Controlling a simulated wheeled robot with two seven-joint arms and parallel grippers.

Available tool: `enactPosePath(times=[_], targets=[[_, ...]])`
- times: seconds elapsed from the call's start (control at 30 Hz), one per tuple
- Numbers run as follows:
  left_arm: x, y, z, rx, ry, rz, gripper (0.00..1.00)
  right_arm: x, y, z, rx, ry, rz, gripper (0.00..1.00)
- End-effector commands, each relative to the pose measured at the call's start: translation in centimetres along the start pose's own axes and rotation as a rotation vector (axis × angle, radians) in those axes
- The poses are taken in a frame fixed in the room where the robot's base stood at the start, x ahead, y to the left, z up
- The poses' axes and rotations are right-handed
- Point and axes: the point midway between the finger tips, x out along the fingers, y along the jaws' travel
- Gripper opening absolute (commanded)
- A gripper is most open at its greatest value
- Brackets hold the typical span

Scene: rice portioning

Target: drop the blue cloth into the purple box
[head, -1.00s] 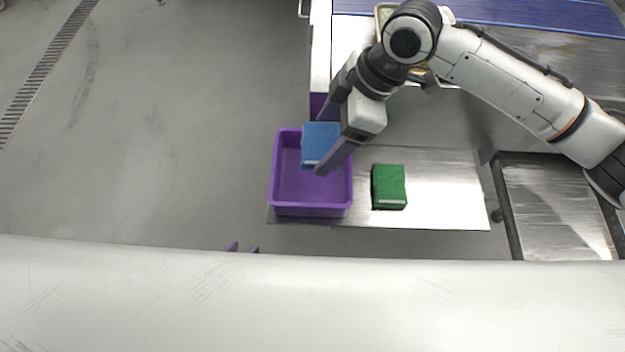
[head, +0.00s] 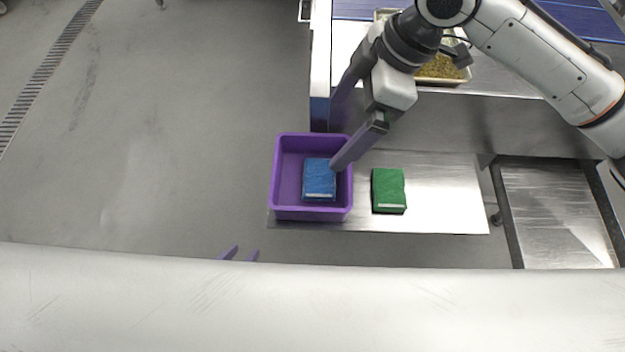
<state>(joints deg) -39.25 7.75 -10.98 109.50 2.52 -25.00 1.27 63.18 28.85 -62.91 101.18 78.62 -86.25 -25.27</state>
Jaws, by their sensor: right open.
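The blue cloth (head: 319,178) is a folded block with a pale edge, and it lies inside the purple box (head: 310,215), toward the box's right side. The box stands on the left part of a metal plate. My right gripper (head: 335,130) is open and empty, above the box's upper right corner; its purple fingers are spread and apart from the cloth. The tips of my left gripper (head: 239,254) show at the bottom, past a large white surface that hides the rest. They are two purple tips with a small gap.
A green cloth (head: 389,191) lies on the metal plate (head: 445,195), right of the box. A metal counter with a food tray (head: 440,68) and a blue belt (head: 560,27) is at the top. A lower metal shelf (head: 560,205) is at right. The floor at left is clear.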

Motion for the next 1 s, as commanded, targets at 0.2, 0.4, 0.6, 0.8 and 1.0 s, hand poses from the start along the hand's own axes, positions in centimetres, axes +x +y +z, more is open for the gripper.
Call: enactPosePath(times=[0.2, 0.4, 0.6, 0.8, 1.0], targets=[[-0.1, 0.0, -0.1, 0.0, 0.001, 0.0, 0.31, -3.2, 0.0, 0.0, -0.001, 0.0, 0.002, 0.99], [-0.1, 0.0, -0.1, 0.0, 0.0, -0.001, 0.31, -4.0, 0.0, 0.0, 0.0, -0.001, 0.0, 0.99], [-0.1, -0.1, 0.0, 0.0, -0.001, -0.001, 0.31, -4.0, 0.0, 0.0, -0.001, -0.001, 0.0, 0.99], [-0.1, -0.1, 0.1, 0.0, -0.002, -0.001, 0.31, -3.9, 0.0, 0.0, -0.001, 0.0, 0.0, 0.99], [-0.1, -0.1, 0.1, 0.0, -0.003, -0.002, 0.31, -1.4, -1.3, -0.3, 0.015, 0.028, 0.001, 0.99]])
